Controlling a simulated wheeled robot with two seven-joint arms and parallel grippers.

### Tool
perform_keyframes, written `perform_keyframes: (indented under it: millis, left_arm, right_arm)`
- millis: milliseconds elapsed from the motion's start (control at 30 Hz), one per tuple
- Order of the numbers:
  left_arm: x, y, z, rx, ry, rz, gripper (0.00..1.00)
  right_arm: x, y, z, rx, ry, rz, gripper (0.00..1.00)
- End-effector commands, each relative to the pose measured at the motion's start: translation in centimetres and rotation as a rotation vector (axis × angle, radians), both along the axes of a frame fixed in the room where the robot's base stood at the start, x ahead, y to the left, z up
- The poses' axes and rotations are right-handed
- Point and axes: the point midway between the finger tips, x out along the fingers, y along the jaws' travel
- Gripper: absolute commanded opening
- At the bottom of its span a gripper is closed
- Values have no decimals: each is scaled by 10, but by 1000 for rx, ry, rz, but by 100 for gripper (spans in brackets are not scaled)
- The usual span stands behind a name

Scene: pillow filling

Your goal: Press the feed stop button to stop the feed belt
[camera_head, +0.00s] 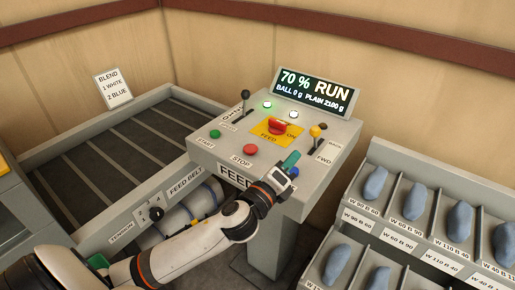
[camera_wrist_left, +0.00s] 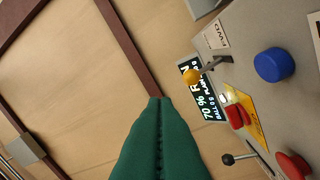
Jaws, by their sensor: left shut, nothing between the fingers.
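The red stop button (camera_head: 250,149), labelled STOP, sits on the front left part of the grey control console (camera_head: 228,150). It also shows at the lower right of the left wrist view (camera_wrist_left: 293,165). My left gripper (camera_head: 292,158) has green fingers, shut and empty, over the console's front right part, to the right of the stop button and apart from it. In the left wrist view the shut fingers (camera_wrist_left: 160,103) point up the picture, with the console to their right. The display (camera_head: 315,92) reads 70 % RUN. My right gripper is not in view.
A green START button (camera_head: 214,134), a red knob on a yellow FEED plate (camera_head: 262,139), a black-knobbed lever (camera_head: 245,95) and a yellow-knobbed lever (camera_head: 315,131) crowd the console. A blue button (camera_wrist_left: 274,65) is near my gripper. Pillow bins (camera_head: 440,220) stand right; the feed belt (camera_head: 120,140) lies left.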

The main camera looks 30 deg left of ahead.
Motion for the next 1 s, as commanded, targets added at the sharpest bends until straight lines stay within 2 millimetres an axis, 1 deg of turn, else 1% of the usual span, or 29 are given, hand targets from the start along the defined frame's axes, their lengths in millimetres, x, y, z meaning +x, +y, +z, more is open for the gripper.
perform_keyframes:
  millis: [33, 67, 100, 133, 167, 200, 233, 267, 300, 367, 400, 467, 500, 533, 567, 600, 667, 700, 733, 767, 800, 900, 1000]
  left_arm:
    - [11, -8, 21, 191, -104, -51, 0]
    - [15, -13, 31, 309, -165, -80, 0]
    - [19, -21, 43, 467, -246, -116, 0]
    - [22, -27, 50, 587, -306, -140, 0]
    - [25, -32, 56, 708, -365, -163, 0]
    - [27, -38, 61, 870, -442, -193, 0]
    - [29, -41, 64, 993, -497, -213, 0]
    - [31, -44, 66, 1116, -551, -233, 0]
    - [34, -45, 66, 1280, -622, -259, 0]
    - [39, -43, 64, 1528, -721, -299, 0]
    - [43, -38, 61, 1691, -779, -326, 0]
    - [49, -26, 54, 1938, -860, -375, 0]
    - [53, -13, 50, 2100, -907, -411, 0]
    - [57, -2, 47, 2219, -938, -443, 0]
    - [60, 11, 43, 2339, -965, -479, 0]
    - [65, 31, 40, 2488, -992, -534, 0]
    - [69, 59, 36, 2668, -1018, -616, 0]
    - [71, 76, 35, 2767, -1029, -672, 0]
    - [72, 89, 34, 2832, -1032, -714, 0]
    - [72, 101, 34, -2858, 1024, 746, 0]
    - [73, 116, 35, -2791, 978, 759, 0]
    - [72, 145, 36, -2665, 891, 798, 0]
    - [71, 164, 37, -2587, 842, 821, 0]
  right_arm:
    - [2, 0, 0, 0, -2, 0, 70]
    - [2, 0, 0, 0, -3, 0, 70]
    - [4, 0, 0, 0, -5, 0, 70]
    - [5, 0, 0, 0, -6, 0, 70]
    - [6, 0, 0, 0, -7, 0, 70]
    - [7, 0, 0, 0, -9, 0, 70]
    - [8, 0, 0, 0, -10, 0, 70]
    - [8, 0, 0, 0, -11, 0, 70]
    - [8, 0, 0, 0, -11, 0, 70]
    - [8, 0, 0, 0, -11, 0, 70]
    - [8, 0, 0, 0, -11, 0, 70]
    - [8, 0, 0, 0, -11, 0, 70]
    - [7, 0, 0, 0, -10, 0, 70]
    - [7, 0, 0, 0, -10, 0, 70]
    - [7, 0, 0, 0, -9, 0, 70]
    - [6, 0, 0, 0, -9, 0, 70]
    - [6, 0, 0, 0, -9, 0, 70]
    - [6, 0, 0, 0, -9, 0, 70]
    - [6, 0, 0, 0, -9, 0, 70]
    - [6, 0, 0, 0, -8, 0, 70]
    - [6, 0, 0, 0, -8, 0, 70]
    - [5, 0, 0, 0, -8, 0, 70]
    - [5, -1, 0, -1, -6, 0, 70]
